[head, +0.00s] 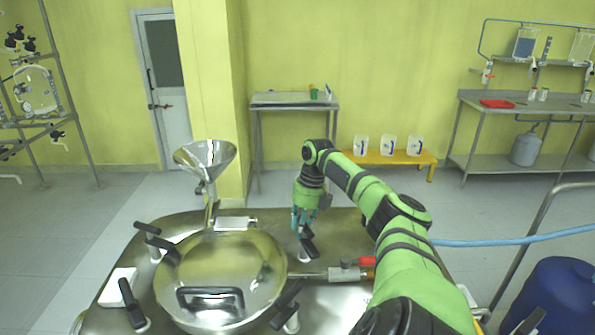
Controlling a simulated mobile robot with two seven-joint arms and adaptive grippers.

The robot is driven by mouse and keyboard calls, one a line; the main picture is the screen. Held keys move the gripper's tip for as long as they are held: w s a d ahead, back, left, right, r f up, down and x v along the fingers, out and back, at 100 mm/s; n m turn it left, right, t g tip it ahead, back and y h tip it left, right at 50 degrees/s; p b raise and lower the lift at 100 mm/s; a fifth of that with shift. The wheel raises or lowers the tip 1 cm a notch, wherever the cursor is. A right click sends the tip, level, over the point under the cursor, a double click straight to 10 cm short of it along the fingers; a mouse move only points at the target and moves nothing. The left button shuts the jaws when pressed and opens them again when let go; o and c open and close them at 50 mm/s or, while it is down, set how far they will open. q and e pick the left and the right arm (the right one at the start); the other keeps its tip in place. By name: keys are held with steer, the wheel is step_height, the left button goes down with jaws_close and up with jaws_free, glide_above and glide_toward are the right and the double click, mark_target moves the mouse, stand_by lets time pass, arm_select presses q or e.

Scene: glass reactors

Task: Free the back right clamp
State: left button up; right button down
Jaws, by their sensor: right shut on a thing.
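The round metal lid (228,262) with a black handle lies on the steel reactor top (345,232). The back right clamp (308,246), with a black handle and pale base, stands beside the lid's back right rim. My right gripper (303,226) reaches down from above and is shut on the back right clamp's handle, partly hiding it. Other black-handled clamps stand around the lid: back left (150,236), front left (132,305) and front right (289,306). My left gripper is out of view.
A steel funnel (206,160) rises behind the lid. A pipe with a red-handled valve (345,272) runs right from the lid, below the back right clamp. A blue hose (510,239) and a blue barrel (560,295) are at right. Steel around the clamp is clear.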

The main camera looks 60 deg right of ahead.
steer(key=shift+s+a+f, duration=0.1)
steer(key=shift+a+f, duration=0.05)
steer(key=shift+f, duration=0.05)
steer(key=c, duration=0.9)
jaws_free()
steer(key=shift+o, duration=0.2)
steer(key=shift+r, duration=0.1)
steer(key=shift+d+r, duration=0.2)
steer(key=shift+r, duration=0.2)
step_height(320, 180, up, 11)
steer(key=s+d, duration=0.1)
steer(key=shift+s+d, duration=0.25)
steer(key=shift+d, duration=0.1)
